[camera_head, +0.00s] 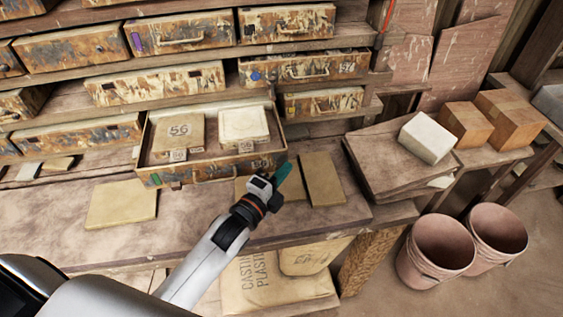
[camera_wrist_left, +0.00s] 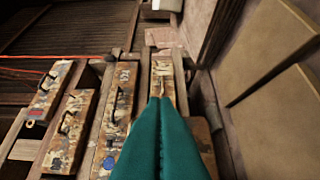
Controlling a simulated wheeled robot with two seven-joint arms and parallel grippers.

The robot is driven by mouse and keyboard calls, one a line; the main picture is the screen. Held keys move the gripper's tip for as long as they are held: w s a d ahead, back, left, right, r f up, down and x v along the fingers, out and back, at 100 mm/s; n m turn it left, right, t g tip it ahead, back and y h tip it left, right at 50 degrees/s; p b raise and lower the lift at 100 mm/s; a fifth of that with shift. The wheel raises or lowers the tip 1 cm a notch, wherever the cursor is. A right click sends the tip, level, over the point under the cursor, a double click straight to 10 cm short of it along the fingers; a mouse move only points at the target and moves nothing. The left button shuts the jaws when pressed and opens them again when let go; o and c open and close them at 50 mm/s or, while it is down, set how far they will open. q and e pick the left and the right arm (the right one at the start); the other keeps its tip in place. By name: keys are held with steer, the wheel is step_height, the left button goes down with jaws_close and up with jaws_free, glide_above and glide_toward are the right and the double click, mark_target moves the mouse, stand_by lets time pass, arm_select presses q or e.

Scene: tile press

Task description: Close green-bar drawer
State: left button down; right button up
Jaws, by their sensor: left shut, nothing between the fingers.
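The green-bar drawer (camera_head: 212,169) is pulled out over the bench in the head view. Its paint-smeared front has a small green mark (camera_head: 156,179) at its left end and a handle (camera_head: 213,176) in the middle. Inside lie a tan tile marked 56 (camera_head: 178,137) and a whitish tile (camera_head: 243,125). My left gripper (camera_head: 282,173) has teal fingers and is shut and empty, just right of the drawer's front right corner. The closed fingers (camera_wrist_left: 161,130) also show in the left wrist view, pointing toward drawer fronts. My right gripper is not in view.
Rows of other drawers (camera_head: 180,34) fill the rack behind and above. Tan slabs (camera_head: 122,204) and (camera_head: 322,179) lie on the bench (camera_head: 60,215). Boards with a white block (camera_head: 427,138) are at right, and pink buckets (camera_head: 437,250) stand on the floor.

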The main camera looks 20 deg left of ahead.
arm_select(q)
steer(key=shift+w+a, duration=0.45)
steer(key=shift+w, duration=0.1)
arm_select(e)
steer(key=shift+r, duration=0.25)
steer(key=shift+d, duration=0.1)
